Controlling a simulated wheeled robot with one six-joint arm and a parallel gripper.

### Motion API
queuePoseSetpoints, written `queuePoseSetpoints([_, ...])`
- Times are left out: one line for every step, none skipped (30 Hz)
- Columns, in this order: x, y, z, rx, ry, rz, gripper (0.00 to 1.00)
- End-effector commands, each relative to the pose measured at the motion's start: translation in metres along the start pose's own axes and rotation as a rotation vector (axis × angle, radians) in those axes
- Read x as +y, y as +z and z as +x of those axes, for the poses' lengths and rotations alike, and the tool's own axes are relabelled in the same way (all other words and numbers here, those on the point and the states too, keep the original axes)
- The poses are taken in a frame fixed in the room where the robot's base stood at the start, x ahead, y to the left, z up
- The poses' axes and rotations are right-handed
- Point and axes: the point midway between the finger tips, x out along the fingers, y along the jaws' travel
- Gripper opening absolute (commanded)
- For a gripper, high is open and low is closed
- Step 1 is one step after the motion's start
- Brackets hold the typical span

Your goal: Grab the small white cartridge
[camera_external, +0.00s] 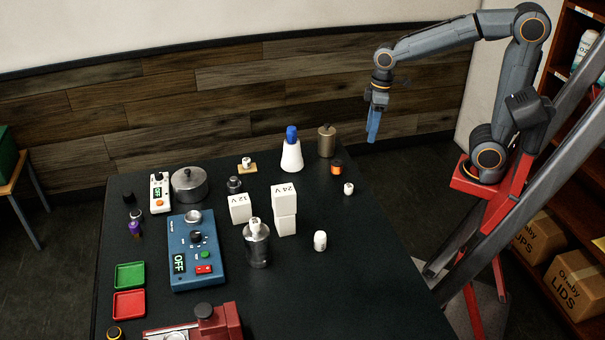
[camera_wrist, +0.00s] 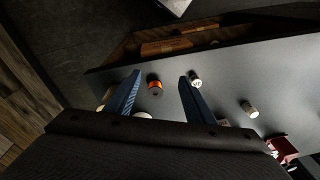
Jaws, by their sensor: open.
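A small white cylinder (camera_external: 349,188) stands near the right edge of the black table; it also shows in the wrist view (camera_wrist: 195,80), just right of my right fingertip. A larger white cylinder with a rounded top (camera_external: 320,240) stands closer to the camera, and it shows in the wrist view (camera_wrist: 249,109) further right. I cannot tell for sure which one is the cartridge. My gripper (camera_external: 372,138) has blue fingers and hangs high, beyond the table's right edge, apart from both. In the wrist view my gripper (camera_wrist: 160,76) is open, with nothing held between its fingers.
An orange and black jar (camera_external: 338,168) stands near the small cylinder and appears between my fingers in the wrist view (camera_wrist: 154,86). A brown canister (camera_external: 326,142) and a blue-capped white bottle (camera_external: 291,152) stand behind. White boxes (camera_external: 284,198) and a metal cylinder (camera_external: 257,246) stand left. The table's right front is clear.

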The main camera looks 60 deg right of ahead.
Motion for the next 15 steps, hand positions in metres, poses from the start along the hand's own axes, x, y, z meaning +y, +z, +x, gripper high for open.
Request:
queuePoseSetpoints([-0.015,-0.013,0.001,0.004,-0.014,-0.067,0.49])
queuePoseSetpoints([-0.024,-0.021,0.002,0.01,-0.024,-0.11,0.49])
queuePoseSetpoints([-0.038,-0.034,0.004,0.019,-0.038,-0.175,0.49])
queuePoseSetpoints([-0.051,-0.043,0.005,0.025,-0.049,-0.23,0.49])
queuePoseSetpoints([-0.065,-0.053,0.007,0.033,-0.062,-0.29,0.49])
queuePoseSetpoints([-0.086,-0.067,0.01,0.045,-0.08,-0.373,0.49])
queuePoseSetpoints([-0.104,-0.077,0.013,0.055,-0.094,-0.441,0.49])
queuePoseSetpoints([-0.122,-0.086,0.015,0.066,-0.108,-0.506,0.49])
queuePoseSetpoints([-0.147,-0.097,0.019,0.08,-0.125,-0.593,0.49])
queuePoseSetpoints([-0.165,-0.105,0.021,0.09,-0.138,-0.657,0.49])
queuePoseSetpoints([-0.183,-0.112,0.024,0.102,-0.15,-0.717,0.49])
queuePoseSetpoints([-0.207,-0.118,0.028,0.115,-0.165,-0.794,0.49])
queuePoseSetpoints([-0.224,-0.123,0.03,0.127,-0.176,-0.847,0.49])
queuePoseSetpoints([-0.24,-0.127,0.034,0.136,-0.185,-0.896,0.49])
queuePoseSetpoints([-0.26,-0.131,0.037,0.149,-0.197,-0.959,0.49])
